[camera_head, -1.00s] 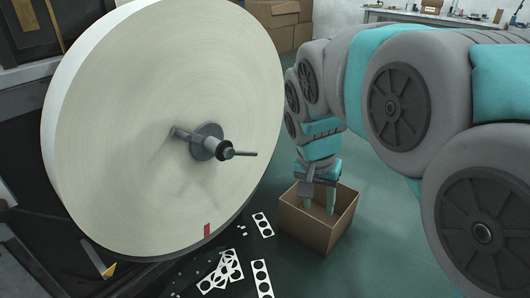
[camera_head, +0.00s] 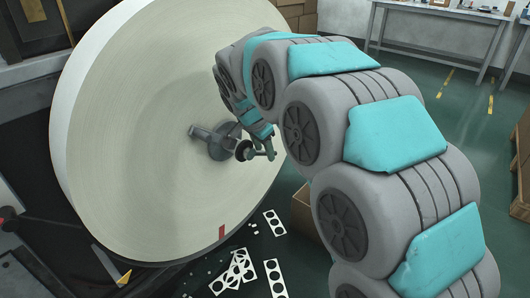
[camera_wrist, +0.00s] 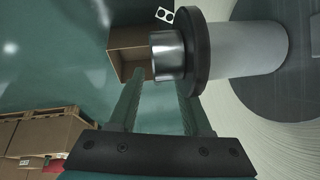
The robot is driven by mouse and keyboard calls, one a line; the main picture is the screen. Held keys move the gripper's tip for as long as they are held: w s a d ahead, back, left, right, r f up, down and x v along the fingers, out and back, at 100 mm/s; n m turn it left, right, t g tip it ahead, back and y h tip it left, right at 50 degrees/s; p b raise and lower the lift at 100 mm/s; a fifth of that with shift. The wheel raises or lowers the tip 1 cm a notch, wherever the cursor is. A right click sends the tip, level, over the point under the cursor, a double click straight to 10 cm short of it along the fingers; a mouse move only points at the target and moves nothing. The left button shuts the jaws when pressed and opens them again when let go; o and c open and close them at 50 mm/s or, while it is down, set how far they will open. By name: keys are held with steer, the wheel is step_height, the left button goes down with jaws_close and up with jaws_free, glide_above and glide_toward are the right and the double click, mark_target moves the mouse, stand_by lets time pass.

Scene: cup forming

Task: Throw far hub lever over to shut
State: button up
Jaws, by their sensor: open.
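A large pale roll (camera_head: 130,140) fills the left of the head view. At its middle sits a grey round hub (camera_head: 212,143) with a short bar (camera_head: 199,132) on its left and a shaft ending in a dark knob (camera_head: 244,151). A thin rod reaches right from the knob, partly hidden by my gripper. My gripper (camera_head: 266,148) is beside the shaft end, fingers pointing down, apart and empty. In the wrist view, the shaft's bright metal end (camera_wrist: 169,55) and black collar (camera_wrist: 197,53) overlap the right finger of my gripper (camera_wrist: 162,80). No lever is clear between the fingers.
An open cardboard box (camera_head: 303,212) stands on the floor, partly behind my arm; it also shows in the wrist view (camera_wrist: 128,37). Punched white strips (camera_head: 274,222) lie on the floor. A workbench (camera_head: 440,18) stands at the back right. The green floor is open there.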

steer(key=shift+x, duration=1.05)
jaws_close()
stand_by(0.7)
